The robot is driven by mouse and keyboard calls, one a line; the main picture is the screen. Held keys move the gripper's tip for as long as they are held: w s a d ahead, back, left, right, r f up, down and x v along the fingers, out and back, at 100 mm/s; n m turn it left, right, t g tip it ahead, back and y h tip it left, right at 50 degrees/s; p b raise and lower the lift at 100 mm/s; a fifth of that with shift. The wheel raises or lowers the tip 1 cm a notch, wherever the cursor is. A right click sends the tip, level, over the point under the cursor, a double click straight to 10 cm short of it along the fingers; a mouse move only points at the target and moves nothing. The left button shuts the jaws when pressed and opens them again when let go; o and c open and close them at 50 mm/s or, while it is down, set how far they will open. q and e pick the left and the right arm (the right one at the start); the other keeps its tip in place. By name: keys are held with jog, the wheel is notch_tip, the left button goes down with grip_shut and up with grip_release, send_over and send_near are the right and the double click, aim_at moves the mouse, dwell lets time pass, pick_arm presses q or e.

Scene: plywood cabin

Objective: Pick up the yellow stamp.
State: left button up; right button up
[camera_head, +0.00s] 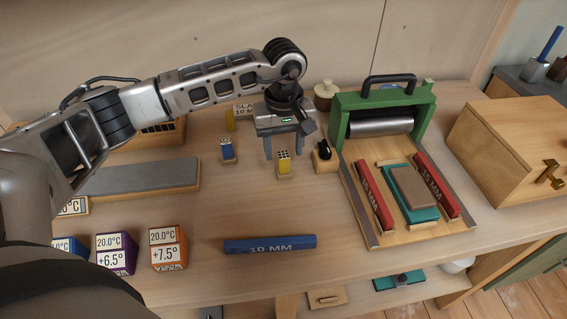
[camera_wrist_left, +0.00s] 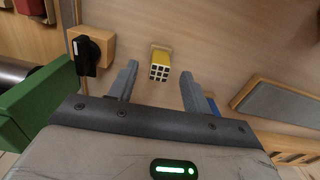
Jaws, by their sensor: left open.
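The yellow stamp (camera_head: 284,168) stands upright on the table near the middle, with a white top marked with black dots. It also shows in the left wrist view (camera_wrist_left: 160,62), at the upper middle, just past the gap between my fingertips. My left gripper (camera_head: 284,156) is open and empty, its two fingers pointing down above and behind the stamp; in the left wrist view (camera_wrist_left: 160,75) the stamp lies roughly centred between them. I see no contact. My right gripper is not in view.
A blue stamp (camera_head: 227,150) stands left of the yellow one. A small block with a black knob (camera_head: 323,155) stands close on the right. The green-framed roller press (camera_head: 350,100) is further right. A blue 10 MM bar (camera_head: 270,245) lies in front, with clear table between.

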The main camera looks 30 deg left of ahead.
aim_at(283, 154)
pick_arm(q)
notch_tip(283, 154, down, 4)
jog(key=shift+w+a+r+p, duration=0.1)
jog(key=shift+a+p, duration=0.05)
jog(key=shift+p, duration=0.3)
jog(key=shift+f, duration=0.5)
jog(key=c, duration=0.9)
jog(key=shift+c, duration=0.8)
jog(key=shift+w+r, duration=0.1)
jog(key=shift+r, duration=0.3)
grip_shut()
notch_tip(283, 154, up, 2)
jog(key=shift+r+b, duration=0.2)
jog(key=shift+b, duration=0.45)
jog(key=s+d+r+b, duration=0.2)
jog(key=s+d+r, duration=0.7)
jog(key=s, duration=0.2)
jog(key=shift+r, duration=0.4)
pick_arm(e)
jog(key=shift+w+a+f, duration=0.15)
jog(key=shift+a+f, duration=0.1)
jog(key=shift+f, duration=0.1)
